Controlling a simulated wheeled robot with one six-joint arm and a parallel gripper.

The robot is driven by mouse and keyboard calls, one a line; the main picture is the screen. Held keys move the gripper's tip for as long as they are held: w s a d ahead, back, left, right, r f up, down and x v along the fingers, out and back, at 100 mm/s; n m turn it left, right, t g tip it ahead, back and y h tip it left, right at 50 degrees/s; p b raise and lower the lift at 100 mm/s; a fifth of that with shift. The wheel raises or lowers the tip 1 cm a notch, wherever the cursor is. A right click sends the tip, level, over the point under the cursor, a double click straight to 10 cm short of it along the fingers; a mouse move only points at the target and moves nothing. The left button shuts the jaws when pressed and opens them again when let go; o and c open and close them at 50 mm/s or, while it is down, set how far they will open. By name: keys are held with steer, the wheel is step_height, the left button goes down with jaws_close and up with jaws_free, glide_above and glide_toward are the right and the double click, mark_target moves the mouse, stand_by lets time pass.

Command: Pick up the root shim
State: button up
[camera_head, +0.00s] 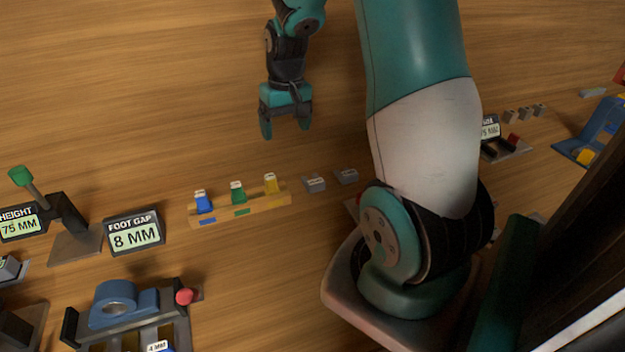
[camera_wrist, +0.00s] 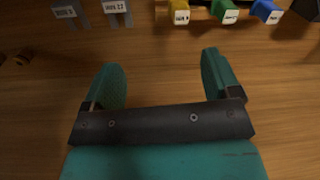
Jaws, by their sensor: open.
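I cannot read which piece is the root shim; small labelled pieces stand in a row. A yellow piece (camera_head: 271,184), a green piece (camera_head: 237,192) and a blue piece (camera_head: 203,202) sit in a wooden rack (camera_head: 262,203). Two grey labelled blocks (camera_head: 314,183) (camera_head: 346,176) lie on the table right of the rack. The wrist view shows the yellow (camera_wrist: 179,14), green (camera_wrist: 226,12) and blue (camera_wrist: 265,11) pieces and the grey blocks (camera_wrist: 117,12) at its top edge. My gripper (camera_head: 285,128) is open and empty above the table, apart from all of them; its fingers (camera_wrist: 160,65) show in the wrist view.
A "FOOT GAP 8 MM" display (camera_head: 135,233) and a "HEIGHT 75 MM" display (camera_head: 20,223) stand at left. A fixture with a blue part (camera_head: 120,303) is at front left. Small grey blocks (camera_head: 525,113) and a blue stand (camera_head: 600,130) are at right. The wood behind the rack is clear.

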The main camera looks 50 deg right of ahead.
steer(key=m, duration=0.2)
glide_above(315, 179)
step_height(315, 179, down, 4)
steer(key=shift+g+h, duration=0.3)
steer(key=f+p, duration=0.1)
steer(key=f, duration=0.2)
steer(key=f+p, duration=0.1)
steer(key=f, duration=0.2)
steer(key=f+p, duration=0.1)
steer(key=f, duration=0.2)
steer(key=shift+w+a+f, duration=0.3)
steer(key=shift+w, duration=0.05)
steer(key=shift+s+d+f+p, duration=0.15)
steer(key=shift+f+p, duration=0.6)
steer(key=shift+f, duration=0.85)
steer(key=shift+s+d+f+p, duration=0.15)
steer(key=shift+f+p, duration=0.55)
steer(key=shift+f, duration=0.9)
steer(key=shift+c, duration=0.2)
steer(key=c, duration=1)
